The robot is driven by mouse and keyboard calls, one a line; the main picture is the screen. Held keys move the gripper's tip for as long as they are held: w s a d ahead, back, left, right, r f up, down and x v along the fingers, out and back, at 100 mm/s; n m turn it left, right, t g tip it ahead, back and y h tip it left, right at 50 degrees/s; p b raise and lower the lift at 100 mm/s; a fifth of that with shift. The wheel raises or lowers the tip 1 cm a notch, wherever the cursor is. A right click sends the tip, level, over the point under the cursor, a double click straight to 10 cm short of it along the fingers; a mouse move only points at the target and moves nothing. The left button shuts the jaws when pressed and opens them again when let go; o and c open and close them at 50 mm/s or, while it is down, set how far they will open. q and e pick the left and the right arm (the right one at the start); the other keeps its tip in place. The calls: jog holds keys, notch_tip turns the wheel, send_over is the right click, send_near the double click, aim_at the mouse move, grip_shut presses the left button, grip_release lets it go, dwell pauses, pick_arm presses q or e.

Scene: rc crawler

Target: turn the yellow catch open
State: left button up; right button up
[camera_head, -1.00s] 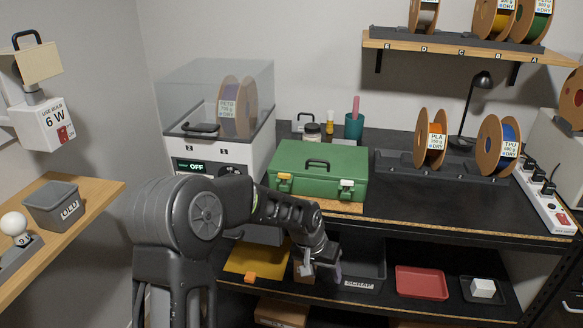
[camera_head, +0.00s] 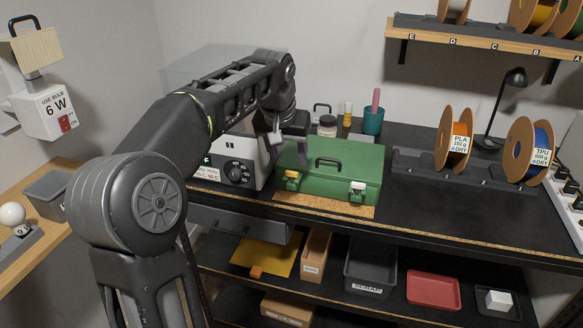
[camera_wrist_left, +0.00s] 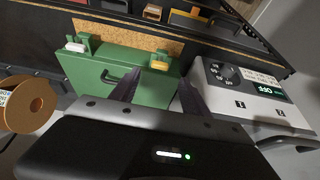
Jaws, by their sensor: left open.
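The green case (camera_head: 328,166) stands closed on the workbench, its black handle on the lid. The yellow catch (camera_head: 291,178) is on the left of its front face, and a white catch (camera_head: 357,190) is on the right. My left gripper (camera_head: 287,147) is open and empty above the case's left end, behind the yellow catch. In the left wrist view the case (camera_wrist_left: 108,72) lies beyond the two spread fingers (camera_wrist_left: 158,92), and the yellow catch (camera_wrist_left: 160,65) shows between them, farther off. My right gripper is not in view.
The white dryer with a dial (camera_head: 237,172) stands just left of the case, close to my left arm. A jar (camera_head: 327,125) and a teal cup (camera_head: 373,121) stand behind the case. Spools (camera_head: 455,140) stand right. The bench between case and spools is clear.

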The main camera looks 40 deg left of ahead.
aim_at(292, 172)
pick_arm(q)
jog(key=x, duration=0.6)
jog(key=shift+w+f, duration=0.1)
jog(key=shift+f, duration=0.15)
grip_shut()
dwell(0.3)
